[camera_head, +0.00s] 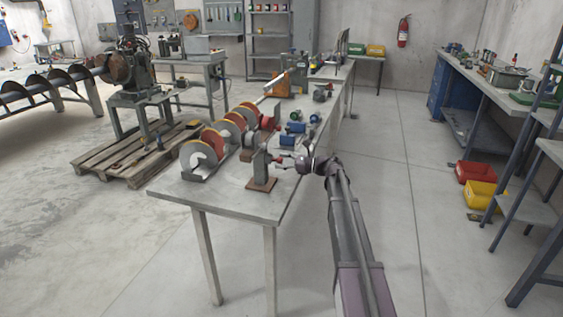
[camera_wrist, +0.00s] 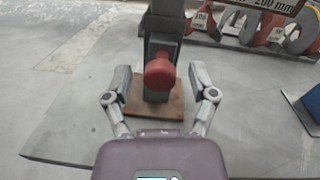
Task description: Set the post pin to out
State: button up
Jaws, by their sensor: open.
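In the wrist view, a grey upright post (camera_wrist: 164,30) stands on a square rust-brown base plate (camera_wrist: 138,105). A red rounded knob (camera_wrist: 159,73), which looks like the post pin's head, faces me on the post's front. My gripper (camera_wrist: 160,88) is open, with one finger on each side of the knob and a gap to it on both sides. In the head view, the post (camera_head: 261,165) stands near the front right of the table, and my gripper (camera_head: 287,161) reaches to it from the right. How far the pin sits in or out is hidden behind the knob.
The grey table (camera_head: 205,195) carries red and grey auger discs (camera_head: 199,153) left of the post and blue parts (camera_head: 292,128) behind it. In the wrist view, discs with a "200 mm" sign (camera_wrist: 272,4) stand behind right. A blue object (camera_wrist: 304,108) lies at the right.

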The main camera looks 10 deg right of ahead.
grip_shut()
jog(key=shift+v, duration=1.1)
grip_release()
jog(key=shift+s, duration=0.1)
jog(key=v, duration=1.2)
